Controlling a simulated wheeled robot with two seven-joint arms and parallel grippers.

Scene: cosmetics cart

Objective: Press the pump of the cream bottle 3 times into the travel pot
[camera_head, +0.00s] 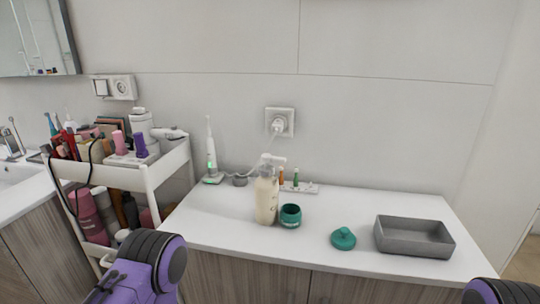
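The cream bottle (266,200) stands upright on the white counter. It is cream-coloured, with a whitish pump (271,160) on top whose spout points right. The green travel pot (290,216) stands open just right of the bottle's base, roughly below and in front of the spout. Its green lid (343,238) lies apart on the counter, farther right. Purple and black parts of my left arm show at the lower left, and my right arm shows at the lower right corner. Neither gripper's fingertips can be made out, and both arms are well away from the bottle and pot.
A grey tray (414,238) sits at the counter's right end. Behind the bottle are a small white holder (305,188) with little tubes and a charging electric toothbrush (211,155). A crowded white cart (150,176) stands at left. The counter's front left is clear.

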